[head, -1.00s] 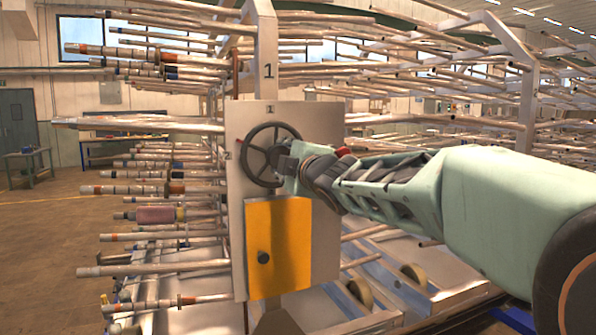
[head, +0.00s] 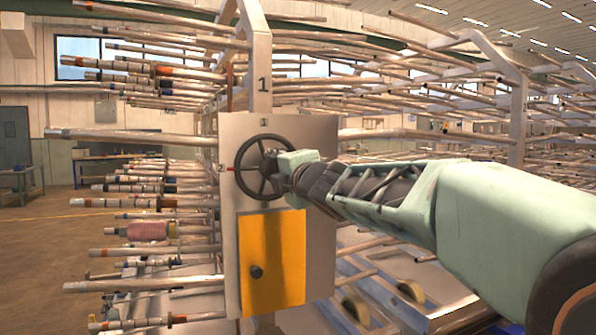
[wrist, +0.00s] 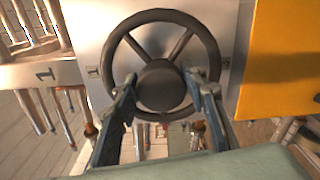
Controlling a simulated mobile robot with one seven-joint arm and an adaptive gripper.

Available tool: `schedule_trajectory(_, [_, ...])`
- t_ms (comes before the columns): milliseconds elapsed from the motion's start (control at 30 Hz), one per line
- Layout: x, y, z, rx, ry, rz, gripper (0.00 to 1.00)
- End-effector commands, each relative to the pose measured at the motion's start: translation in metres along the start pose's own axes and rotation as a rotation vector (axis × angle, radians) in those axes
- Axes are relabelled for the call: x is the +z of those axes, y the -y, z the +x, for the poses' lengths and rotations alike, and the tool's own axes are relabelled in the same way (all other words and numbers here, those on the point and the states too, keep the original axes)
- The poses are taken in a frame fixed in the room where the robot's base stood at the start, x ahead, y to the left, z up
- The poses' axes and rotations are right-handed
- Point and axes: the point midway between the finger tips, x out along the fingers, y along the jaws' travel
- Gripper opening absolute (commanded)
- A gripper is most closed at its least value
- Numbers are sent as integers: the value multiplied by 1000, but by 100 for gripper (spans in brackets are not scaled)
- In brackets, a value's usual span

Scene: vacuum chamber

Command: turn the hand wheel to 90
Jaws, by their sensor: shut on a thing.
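The hand wheel (head: 242,184) is dark, with a round rim, spokes and a thick hub. It is mounted on a pale upright panel (head: 318,190). In the wrist view the wheel (wrist: 207,42) fills the upper middle, with its hub (wrist: 160,84) between the fingers. My gripper (head: 272,161) reaches in from the right and covers the right part of the wheel. In the wrist view my gripper (wrist: 166,92) has one finger on each side of the hub, shut on it. The fingertip contact is partly hidden.
A yellow door (head: 272,235) with a dark knob (head: 256,272) is below the wheel. Long metal tubes (head: 130,135) stick out to the left of the panel, and more surround it. Open floor lies at the far left.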

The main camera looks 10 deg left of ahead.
Motion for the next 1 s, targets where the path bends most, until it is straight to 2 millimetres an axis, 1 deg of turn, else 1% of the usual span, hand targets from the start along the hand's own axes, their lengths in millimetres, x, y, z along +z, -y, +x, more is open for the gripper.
schedule_trajectory(200, [0,-2,0,3,0,0,0])
schedule_trajectory(233, [0,-2,0,3,0,0,42])
schedule_trajectory(367, [0,-2,0,2,0,1,56])
schedule_trajectory(400, [0,-1,0,2,0,1,57])
schedule_trajectory(667, [0,-1,0,1,0,5,57])
schedule_trajectory(767, [0,-1,0,0,0,35,57])
schedule_trajectory(867, [1,-2,0,-1,0,117,57])
schedule_trajectory(1000, [1,-3,0,-2,1,311,57])
